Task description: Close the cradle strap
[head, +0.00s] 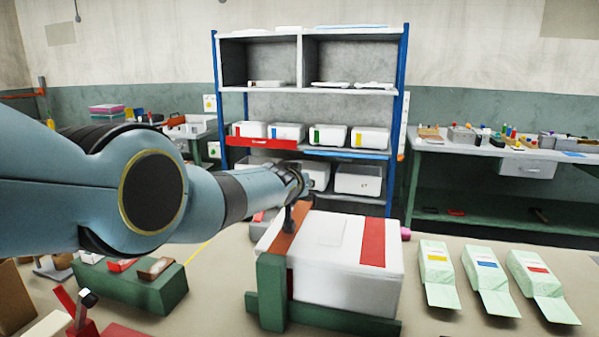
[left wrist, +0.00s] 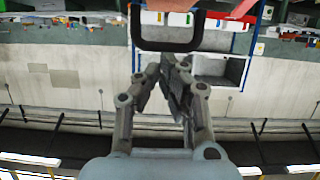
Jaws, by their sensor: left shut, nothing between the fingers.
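A white box (head: 325,270) sits in a green cradle (head: 272,292) on the table in the head view. An orange-brown strap (head: 276,244) lies over the left part of the box top. A red band (head: 373,243) crosses the right part of the box. My left arm reaches in from the left, and my left gripper (head: 290,215) is at the strap's upper part; whether it touches is unclear. In the left wrist view the left gripper (left wrist: 177,85) is shut and empty. A dark U-shaped bar (left wrist: 166,45) shows just beyond its fingertips. My right gripper is not in view.
Three pale green foam pieces (head: 437,262) with coloured labels lie right of the box. A green block (head: 135,286) with small items stands to the left. A blue-posted shelf (head: 310,145) with white bins stands behind. The table's front right is clear.

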